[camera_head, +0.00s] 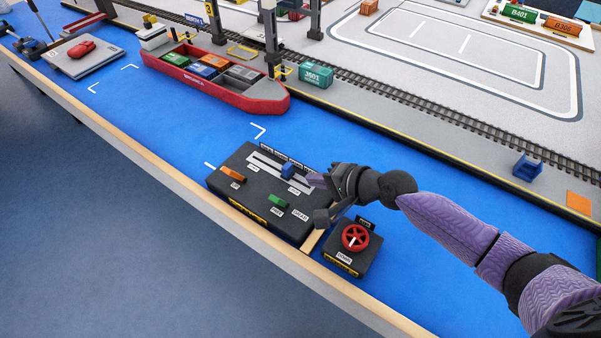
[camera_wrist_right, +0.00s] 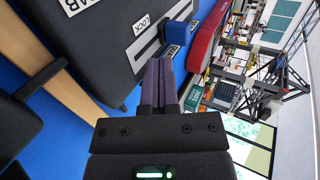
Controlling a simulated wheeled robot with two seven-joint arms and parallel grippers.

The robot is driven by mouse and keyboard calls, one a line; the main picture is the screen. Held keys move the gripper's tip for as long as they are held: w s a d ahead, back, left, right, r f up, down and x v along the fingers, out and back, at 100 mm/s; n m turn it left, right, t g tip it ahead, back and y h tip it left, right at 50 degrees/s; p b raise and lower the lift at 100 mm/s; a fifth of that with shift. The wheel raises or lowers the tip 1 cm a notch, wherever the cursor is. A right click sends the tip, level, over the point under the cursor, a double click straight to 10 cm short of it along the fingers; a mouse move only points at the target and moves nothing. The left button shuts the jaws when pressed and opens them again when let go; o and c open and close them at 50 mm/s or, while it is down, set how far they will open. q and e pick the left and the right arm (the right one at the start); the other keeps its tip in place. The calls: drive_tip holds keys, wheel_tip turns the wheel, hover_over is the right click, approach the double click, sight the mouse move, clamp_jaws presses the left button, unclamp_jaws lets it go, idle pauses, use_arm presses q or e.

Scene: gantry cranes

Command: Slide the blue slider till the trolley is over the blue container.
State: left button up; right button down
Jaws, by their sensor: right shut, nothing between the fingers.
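The blue slider (camera_head: 288,171) sits in a slot at the back of the black control box (camera_head: 226,196). The slider (camera_wrist_right: 177,32) also shows in the right wrist view, just beyond my fingertips. My right gripper (camera_head: 313,180) is shut and empty, its purple fingers pointing at the slider from the right. A small gap seems to remain, but contact is hard to judge. The blue container (camera_head: 209,65) lies in the red ship (camera_head: 225,88) among other containers. Crane legs (camera_head: 270,40) rise behind the ship; the trolley cannot be made out. My left gripper is not in view.
A teal container (camera_head: 316,75) stands by the rails.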

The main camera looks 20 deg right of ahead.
sight(290, 170)
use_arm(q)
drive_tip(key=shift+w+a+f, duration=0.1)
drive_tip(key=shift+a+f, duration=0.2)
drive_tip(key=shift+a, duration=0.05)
use_arm(e)
drive_tip(key=shift+w+a, duration=1.2)
drive_tip(key=shift+w, duration=0.3)
